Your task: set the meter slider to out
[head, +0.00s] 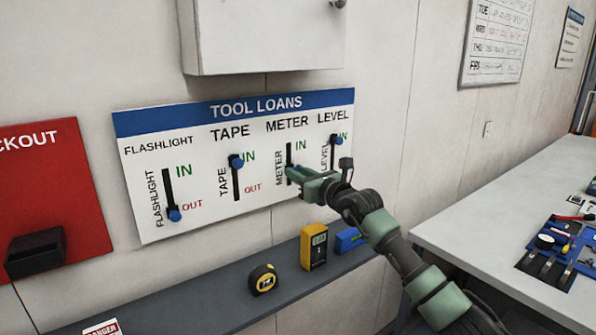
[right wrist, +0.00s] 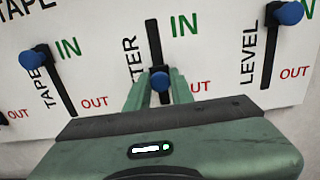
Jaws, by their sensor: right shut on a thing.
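The white tool loans board (head: 228,112) hangs on the wall with several vertical sliders. In the right wrist view, the blue meter knob (right wrist: 160,81) is at the lower part of its black slot (right wrist: 154,45), level with the red OUT label (right wrist: 200,87). My right gripper (head: 290,174) is shut on this knob, one green finger on each side of it. In the head view, the gripper hides the knob and the lower slot. My left gripper is not in view.
The tape knob (head: 235,161) and level knob (head: 337,140) are up by IN; the flashlight knob (head: 174,215) is down by OUT. A shelf (head: 215,300) below holds a tape measure (head: 263,280), a yellow meter (head: 314,247) and a blue level (head: 348,240). A white workbench (head: 480,215) stands right.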

